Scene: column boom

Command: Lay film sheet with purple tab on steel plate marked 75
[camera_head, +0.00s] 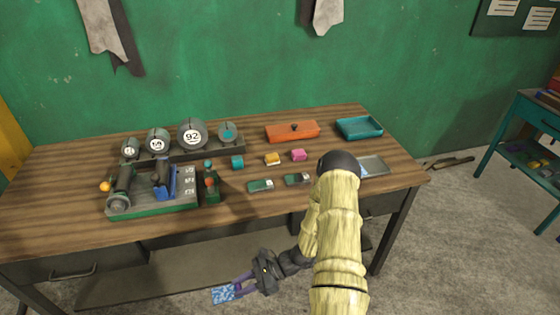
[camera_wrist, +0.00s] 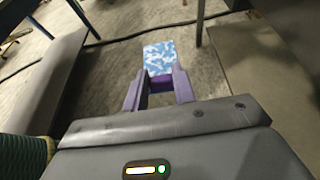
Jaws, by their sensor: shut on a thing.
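My gripper (camera_head: 243,281) is shut on a small film sheet (camera_head: 223,294) with a blue and white cloudy pattern. It holds the sheet in front of the table, below the tabletop level in the picture. In the wrist view the sheet (camera_wrist: 160,56) sticks out beyond the purple fingers (camera_wrist: 160,84), and the purple tab (camera_wrist: 160,80) shows between them. I cannot read a 75 on anything. Round grey discs stand in a rack at the table's back left, one marked 92 (camera_head: 192,136). Small white number labels (camera_head: 189,181) on a green-based fixture are too small to read.

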